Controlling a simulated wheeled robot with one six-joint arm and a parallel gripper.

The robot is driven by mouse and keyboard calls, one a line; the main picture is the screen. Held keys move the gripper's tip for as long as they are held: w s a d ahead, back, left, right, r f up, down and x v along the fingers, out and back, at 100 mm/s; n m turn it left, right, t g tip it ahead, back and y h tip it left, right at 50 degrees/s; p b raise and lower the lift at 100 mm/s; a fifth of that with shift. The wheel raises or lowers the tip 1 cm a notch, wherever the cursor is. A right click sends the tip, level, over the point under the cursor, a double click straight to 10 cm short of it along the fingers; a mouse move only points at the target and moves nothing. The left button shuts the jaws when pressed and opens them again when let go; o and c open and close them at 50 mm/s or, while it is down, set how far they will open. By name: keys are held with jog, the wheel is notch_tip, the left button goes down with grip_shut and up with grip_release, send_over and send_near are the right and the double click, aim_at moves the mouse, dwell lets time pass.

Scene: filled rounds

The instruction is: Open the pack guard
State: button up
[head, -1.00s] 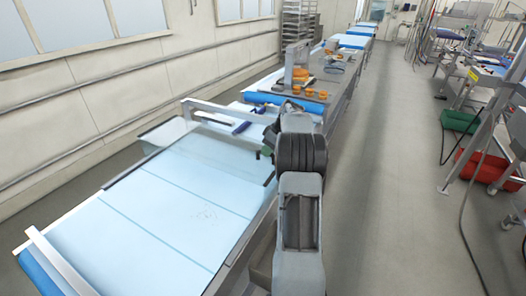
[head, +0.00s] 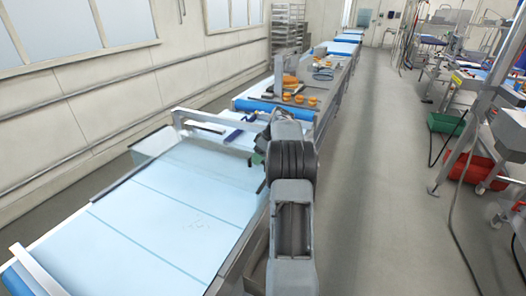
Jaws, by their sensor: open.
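A long pale-blue panel (head: 165,215) with dark cross lines lies over the near conveyor at left. I cannot tell whether it is the pack guard or the belt. A grey frame bar (head: 205,117) rises at its far end and another light bar (head: 35,272) crosses its near left corner. No raised or swung lid can be made out. My grey arm (head: 292,215) stands along the panel's right edge and covers part of it. My gripper cannot be made out; the arm's dark joints hide the area beyond them.
Beyond the panel is a grey worktable (head: 310,92) with several orange pieces (head: 291,80) and a blue roller (head: 272,110). A clear floor aisle (head: 372,170) runs along the right. A red crate (head: 472,168), a green crate (head: 446,123) and a metal post (head: 482,110) stand farther right.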

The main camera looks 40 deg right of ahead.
jog(key=v, duration=1.3)
jog(key=shift+r, duration=0.25)
jog(key=shift+s+d, duration=0.1)
jog(key=shift+s, duration=0.05)
